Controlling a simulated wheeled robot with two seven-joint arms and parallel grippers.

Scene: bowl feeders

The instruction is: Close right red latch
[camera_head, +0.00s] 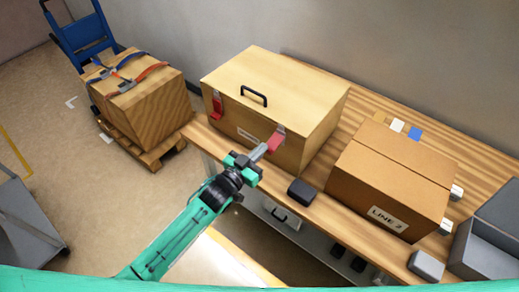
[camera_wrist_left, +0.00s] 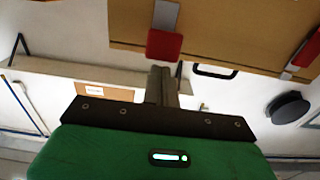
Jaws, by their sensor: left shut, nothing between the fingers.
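The wooden box (camera_head: 290,95) stands on the bench with its lid down. The right red latch (camera_head: 275,142) is on its front, near the right corner; it also shows in the left wrist view (camera_wrist_left: 164,45), a red tab on a grey strip. The left red latch (camera_head: 217,106) hangs on the front's left side and is partly cut off in the wrist view (camera_wrist_left: 306,50). My left gripper (camera_head: 260,152) is shut and empty, its tips at or very near the right latch's red tab. I cannot tell whether they touch. My right gripper is not in view.
A cardboard box (camera_head: 390,175) marked LINE 2 stands to the right, with a dark small block (camera_head: 301,192) at the bench's front edge. A grey bin (camera_head: 485,245) is at far right. A strapped crate (camera_head: 140,95) on a pallet stands on the floor at left.

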